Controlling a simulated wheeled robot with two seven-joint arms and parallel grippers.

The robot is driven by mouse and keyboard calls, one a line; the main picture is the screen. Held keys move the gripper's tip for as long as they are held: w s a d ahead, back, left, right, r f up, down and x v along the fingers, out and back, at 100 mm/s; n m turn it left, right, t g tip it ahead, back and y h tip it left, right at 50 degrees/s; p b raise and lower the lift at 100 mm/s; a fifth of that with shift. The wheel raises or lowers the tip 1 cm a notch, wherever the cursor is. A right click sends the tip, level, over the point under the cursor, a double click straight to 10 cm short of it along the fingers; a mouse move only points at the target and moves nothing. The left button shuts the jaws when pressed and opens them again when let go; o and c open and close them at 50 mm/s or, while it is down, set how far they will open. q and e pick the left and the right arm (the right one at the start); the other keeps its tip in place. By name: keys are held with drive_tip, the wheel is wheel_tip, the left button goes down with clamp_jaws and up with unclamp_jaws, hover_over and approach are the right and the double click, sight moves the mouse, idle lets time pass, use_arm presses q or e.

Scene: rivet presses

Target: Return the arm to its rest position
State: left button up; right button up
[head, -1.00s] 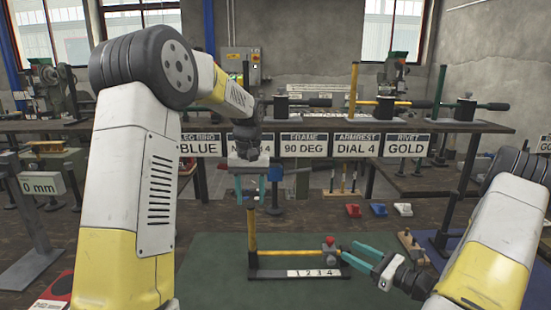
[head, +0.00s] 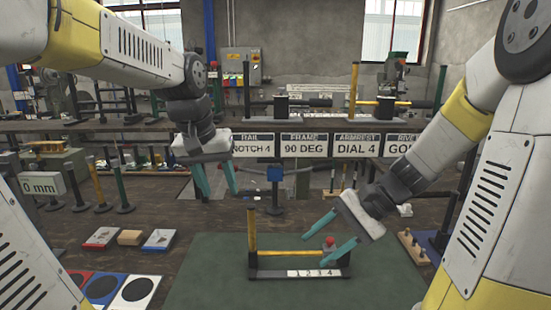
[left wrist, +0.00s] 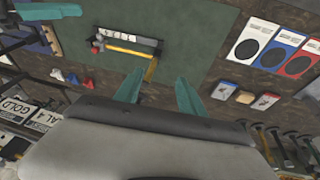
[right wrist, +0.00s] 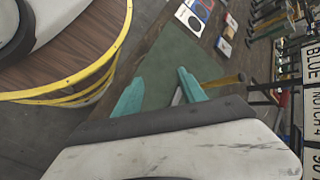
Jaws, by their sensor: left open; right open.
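My left gripper (head: 216,180) is open and empty, raised above the bench to the left of the yellow-handled frame. Its teal fingers also show in the left wrist view (left wrist: 158,92). My right gripper (head: 332,236) is open, with its teal fingers above and to the right of the frame in the head view. Its fingers also show in the right wrist view (right wrist: 157,90), with nothing between them. The frame (head: 290,252) has a yellow upright, a yellow bar, a red knob and a base strip marked 1 2 3 4. It stands on the green mat (head: 215,270).
Red, tan and blue blocks (head: 130,238) lie left of the mat, with round-marked cards (head: 103,288) nearer. A shelf with sign plates (head: 303,145) runs behind. A wooden peg block (head: 413,247) stands to the right.

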use_arm(q)
drive_tip(key=s+a+f+t, duration=0.1)
drive_tip(key=s+f+t, duration=0.1)
drive_tip(key=s, duration=1)
drive_tip(key=shift+a+t+h, duration=0.3)
drive_tip(key=shift+t, duration=0.1)
use_arm(e)
drive_tip(key=s+d+r+n+t+h, duration=0.4)
drive_tip(key=s+r+n+t+h, duration=0.1)
drive_tip(key=r+n, duration=0.3)
drive_tip(key=shift+s+r+n+t+h, duration=0.3)
drive_tip(key=shift+s+r+t+h, duration=0.1)
drive_tip(key=shift+s+r+h, duration=0.3)
use_arm(q)
drive_tip(key=shift+s, duration=0.1)
use_arm(e)
drive_tip(key=shift+w+d, duration=0.1)
